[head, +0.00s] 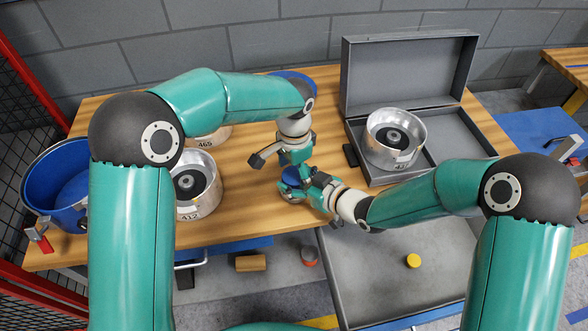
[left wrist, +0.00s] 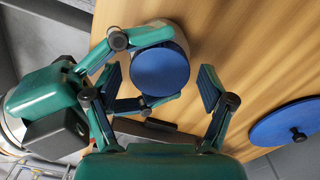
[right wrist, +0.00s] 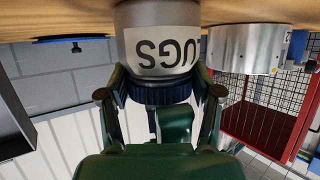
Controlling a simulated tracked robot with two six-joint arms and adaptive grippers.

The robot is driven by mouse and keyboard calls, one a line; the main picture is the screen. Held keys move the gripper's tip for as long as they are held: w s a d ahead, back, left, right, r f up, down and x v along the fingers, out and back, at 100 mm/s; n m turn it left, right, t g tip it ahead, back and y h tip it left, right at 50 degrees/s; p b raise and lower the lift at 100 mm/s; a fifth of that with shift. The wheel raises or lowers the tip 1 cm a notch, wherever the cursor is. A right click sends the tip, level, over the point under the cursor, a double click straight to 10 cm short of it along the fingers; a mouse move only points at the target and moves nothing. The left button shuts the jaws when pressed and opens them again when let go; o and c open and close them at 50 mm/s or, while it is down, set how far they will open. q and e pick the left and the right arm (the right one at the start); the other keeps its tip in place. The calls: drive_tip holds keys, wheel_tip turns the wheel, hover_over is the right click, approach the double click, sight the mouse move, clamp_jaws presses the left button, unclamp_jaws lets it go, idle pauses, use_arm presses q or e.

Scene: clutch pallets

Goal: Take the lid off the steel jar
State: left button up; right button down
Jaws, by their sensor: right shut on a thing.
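The steel jar (right wrist: 158,40) stands on the wooden table, with dark lettering on its side and a ribbed blue lid (right wrist: 160,92) on top. The lid also shows in the left wrist view (left wrist: 160,72) and, partly hidden, in the head view (head: 291,177). My right gripper (right wrist: 162,80) comes in from the side and is shut on the jar, with its fingers close to the lid. My left gripper (left wrist: 162,82) is open above the lid, with one finger on each side and a gap to it.
A large blue lid with a knob (left wrist: 298,127) lies on the table near the jar. Steel drums (head: 204,210) stand to the left, beside a blue pot (head: 55,195). An open grey case (head: 440,180) holds another drum (head: 396,160) at the right. A grey tray (head: 390,290) lies in front.

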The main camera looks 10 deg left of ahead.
use_arm(q)
drive_tip(key=c, duration=1.1)
drive_tip(key=n, duration=0.6)
drive_tip(key=shift+n, duration=0.4)
drive_tip(key=shift+c, duration=0.2)
drive_tip(key=o, duration=1.3)
drive_tip(key=shift+r, duration=0.15)
